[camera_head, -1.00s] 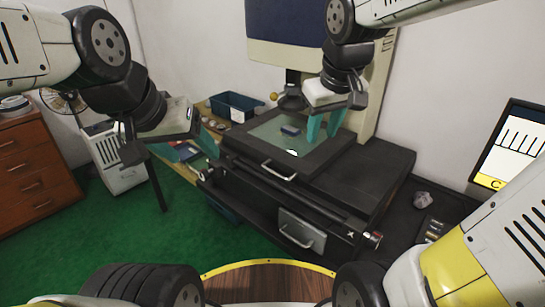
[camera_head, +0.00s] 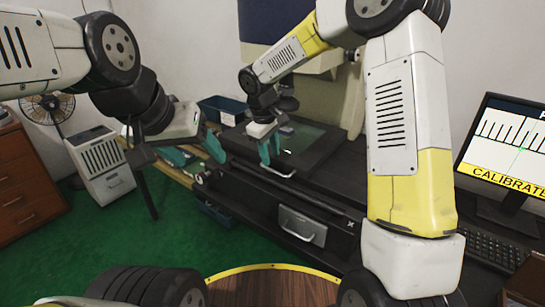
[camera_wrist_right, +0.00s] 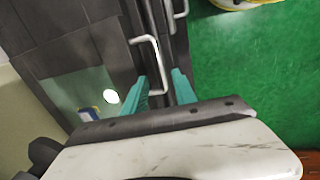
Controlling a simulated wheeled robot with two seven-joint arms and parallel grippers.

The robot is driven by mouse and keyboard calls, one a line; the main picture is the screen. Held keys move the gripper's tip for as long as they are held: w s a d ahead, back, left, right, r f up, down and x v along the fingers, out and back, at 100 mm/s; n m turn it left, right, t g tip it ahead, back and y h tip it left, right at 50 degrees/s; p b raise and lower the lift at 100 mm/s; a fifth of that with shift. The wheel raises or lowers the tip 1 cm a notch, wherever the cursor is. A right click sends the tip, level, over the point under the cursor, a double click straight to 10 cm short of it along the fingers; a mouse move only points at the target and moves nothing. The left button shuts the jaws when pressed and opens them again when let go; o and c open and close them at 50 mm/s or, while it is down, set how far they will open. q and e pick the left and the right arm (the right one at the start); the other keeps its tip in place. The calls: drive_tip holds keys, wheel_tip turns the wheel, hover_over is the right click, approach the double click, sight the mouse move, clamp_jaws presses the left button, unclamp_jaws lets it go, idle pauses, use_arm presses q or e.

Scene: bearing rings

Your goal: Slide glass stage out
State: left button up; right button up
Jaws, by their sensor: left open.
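The glass stage (camera_head: 321,140) is a pale glass plate in a dark frame on the measuring machine; my right arm partly hides it. A metal handle (camera_head: 279,172) is on its front edge. My right gripper (camera_head: 270,151) is open near that edge, just above the handle. In the right wrist view, the stage handle (camera_wrist_right: 153,50) runs down between my two teal fingertips (camera_wrist_right: 159,89), with a gap to the right finger. Contact cannot be told. My left gripper (camera_head: 196,151) is open and empty, left of the stage.
A small blue piece (camera_wrist_right: 88,113) lies on the glass. A lower drawer with a handle (camera_head: 302,226) is below the stage. A blue bin (camera_head: 222,108) stands behind left. A monitor (camera_head: 510,150) and keyboard (camera_head: 490,246) are at right.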

sight(272, 170)
drive_tip(key=f, duration=0.5)
drive_tip(key=shift+w+d, duration=0.25)
drive_tip(key=shift+w, duration=0.1)
clamp_jaws()
idle(1.1)
